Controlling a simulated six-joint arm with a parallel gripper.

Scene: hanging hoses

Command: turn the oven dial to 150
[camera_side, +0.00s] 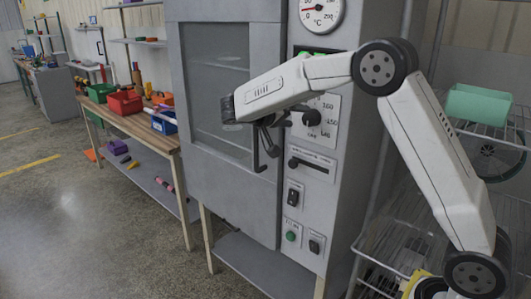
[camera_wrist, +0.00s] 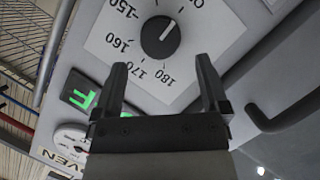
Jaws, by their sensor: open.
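The oven dial is a round black knob on a pale scale plate. It shows in the side view (camera_side: 312,118) and at the top of the wrist view (camera_wrist: 160,37). In the wrist view its white mark points up and right, away from the 150 (camera_wrist: 122,8) at upper left. The 160, 170 and 180 marks run below it. My gripper (camera_wrist: 163,80) is open and empty, its two black fingers spread below the knob in the wrist view and apart from it. In the side view my gripper (camera_side: 278,122) is just left of the knob; contact there is hard to tell.
The oven's door handle (camera_side: 262,155) hangs close by my gripper and shows at right in the wrist view (camera_wrist: 290,115). A round temperature gauge (camera_side: 320,12) is above the dial. Switches and a green button (camera_side: 291,236) are below. A workbench (camera_side: 140,120) with bins stands left.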

